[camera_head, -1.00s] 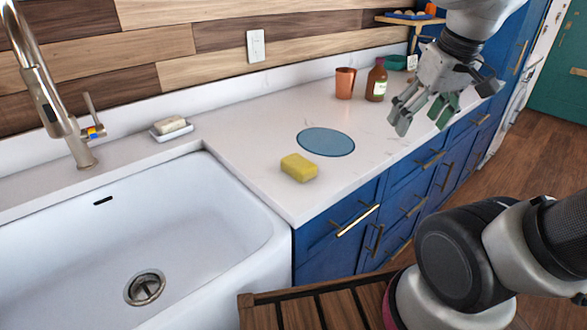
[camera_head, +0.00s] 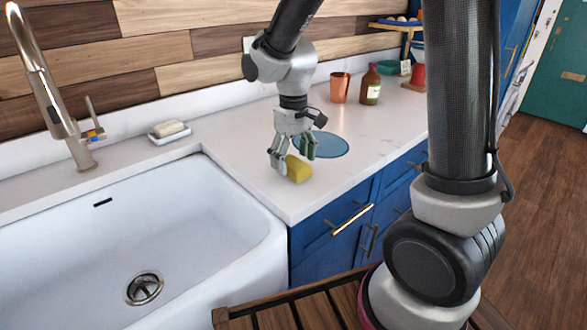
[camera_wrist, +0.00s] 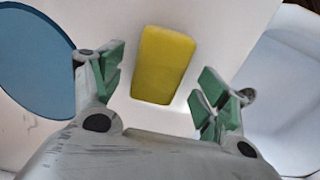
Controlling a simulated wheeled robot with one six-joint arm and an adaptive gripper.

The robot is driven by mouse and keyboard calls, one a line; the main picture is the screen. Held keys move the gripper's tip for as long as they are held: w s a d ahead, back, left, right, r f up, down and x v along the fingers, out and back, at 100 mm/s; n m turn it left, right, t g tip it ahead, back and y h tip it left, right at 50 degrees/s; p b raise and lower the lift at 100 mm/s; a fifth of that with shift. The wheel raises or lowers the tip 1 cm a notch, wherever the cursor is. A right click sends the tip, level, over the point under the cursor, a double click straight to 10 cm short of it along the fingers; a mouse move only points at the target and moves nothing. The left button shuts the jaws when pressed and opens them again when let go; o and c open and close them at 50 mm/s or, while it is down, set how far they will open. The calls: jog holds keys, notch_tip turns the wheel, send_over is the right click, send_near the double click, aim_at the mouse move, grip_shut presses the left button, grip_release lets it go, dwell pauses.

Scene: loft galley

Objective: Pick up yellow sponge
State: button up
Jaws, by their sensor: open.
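The yellow sponge (camera_head: 298,170) lies on the white countertop near the sink's right edge. My gripper (camera_head: 294,160) is open over the counter at the sponge, pointing down, with its fingers partly in front of the sponge's far side. In the wrist view the sponge (camera_wrist: 164,64) lies lengthwise just beyond the open green-padded fingertips of my gripper (camera_wrist: 163,85), in line with the gap between them. I see no finger closed on it.
A blue round mat (camera_head: 326,146) lies behind the gripper. A copper cup (camera_head: 340,88) and a brown bottle (camera_head: 371,86) stand farther back. The white sink (camera_head: 240,245) opens to the left, and a soap dish (camera_head: 170,138) sits by the faucet (camera_head: 62,110).

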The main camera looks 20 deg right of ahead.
aim_at(294, 162)
notch_tip(294, 162, down, 2)
jog(key=shift+f, duration=0.1)
jog(key=shift+c, duration=0.4)
jog(key=c, duration=0.9)
jog(key=shift+o, duration=0.2)
notch_tip(294, 162, up, 10)
jog(key=shift+r, duration=0.1)
